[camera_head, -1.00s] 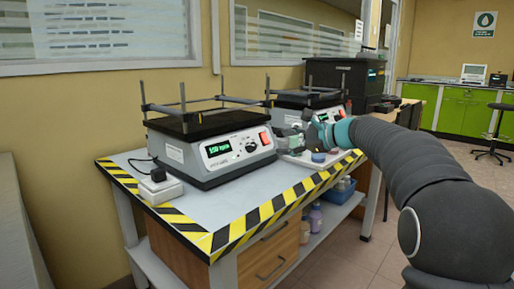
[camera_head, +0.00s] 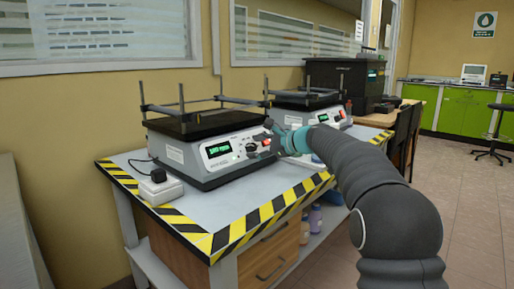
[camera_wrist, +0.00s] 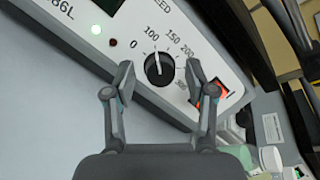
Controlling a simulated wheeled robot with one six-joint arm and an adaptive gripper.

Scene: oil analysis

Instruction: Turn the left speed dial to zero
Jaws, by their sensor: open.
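The left shaker (camera_head: 205,155) stands on the table, with a lit green display (camera_head: 218,149) whose text is too small to read surely. Its black speed dial (camera_wrist: 160,70) shows in the middle of the wrist view. The white pointer mark points up, close to the 100 mark; the 0 mark (camera_wrist: 113,42) is to its left. My gripper (camera_wrist: 160,74) is open, with one fingertip on each side of the dial and a visible gap to it. In the head view my gripper (camera_head: 270,140) is at the front panel's right end.
A red-lit switch (camera_wrist: 209,97) is right of the dial, close by the right finger. A second shaker (camera_head: 310,98) stands behind to the right. A white power block (camera_head: 160,188) sits at the table's left. The striped table edge (camera_head: 245,222) is in front.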

